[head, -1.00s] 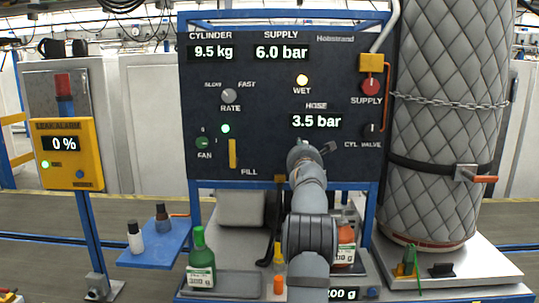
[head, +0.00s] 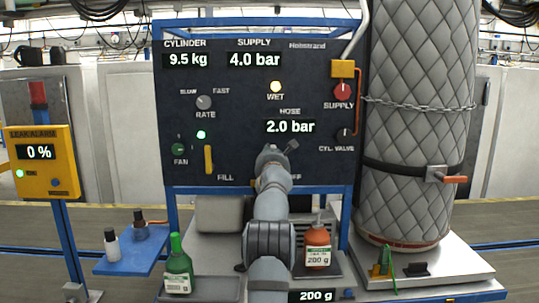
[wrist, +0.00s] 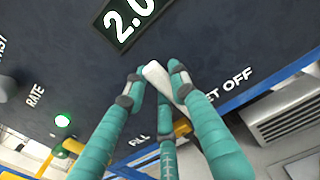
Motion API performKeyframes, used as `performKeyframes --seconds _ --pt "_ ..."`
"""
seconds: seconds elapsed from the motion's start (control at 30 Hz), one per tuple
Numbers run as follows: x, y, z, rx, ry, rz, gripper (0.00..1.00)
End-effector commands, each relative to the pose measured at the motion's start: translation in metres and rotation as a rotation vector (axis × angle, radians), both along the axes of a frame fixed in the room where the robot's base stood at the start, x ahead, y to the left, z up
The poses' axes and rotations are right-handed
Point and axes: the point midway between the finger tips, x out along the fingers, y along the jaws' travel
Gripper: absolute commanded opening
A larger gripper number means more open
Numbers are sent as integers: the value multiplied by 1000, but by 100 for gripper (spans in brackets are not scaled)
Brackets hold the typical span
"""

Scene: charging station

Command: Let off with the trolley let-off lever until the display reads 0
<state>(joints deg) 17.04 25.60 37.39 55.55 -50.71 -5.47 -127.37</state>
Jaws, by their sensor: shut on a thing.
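The let-off lever is a pale grey bar (wrist: 158,80) beside the LET OFF label in the wrist view. My gripper (wrist: 153,77) has its teal, grey-tipped fingers closed around this bar. In the head view my arm hides the lever and most of the gripper. The HOSE display (head: 290,126) above reads 2.0 bar; its lower part also shows in the wrist view (wrist: 128,18). The SUPPLY display (head: 254,59) reads 4.0 bar and the CYLINDER display (head: 187,60) reads 9.5 kg.
The yellow FILL lever (head: 208,159) stands left of my arm. An orange bottle (head: 317,246) sits on the scale, whose display (head: 316,296) reads 200 g. A green bottle (head: 178,270) stands at the left. The leak alarm (head: 40,160) reads 0 %. A chained padded cylinder (head: 420,130) stands at the right.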

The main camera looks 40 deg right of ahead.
Motion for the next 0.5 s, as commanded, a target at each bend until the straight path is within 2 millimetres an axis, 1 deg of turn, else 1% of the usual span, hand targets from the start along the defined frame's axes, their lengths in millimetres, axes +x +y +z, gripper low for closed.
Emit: performKeyframes --seconds 0.03,0.07,0.37,0.4,0.5 --pt "0 1 1 -9 5 2 0" --pt "0 1 1 -9 5 2 27" --pt "0 0 0 -5 2 1 44" --pt "0 0 0 -4 2 1 46" --pt "0 0 0 -4 2 1 46"
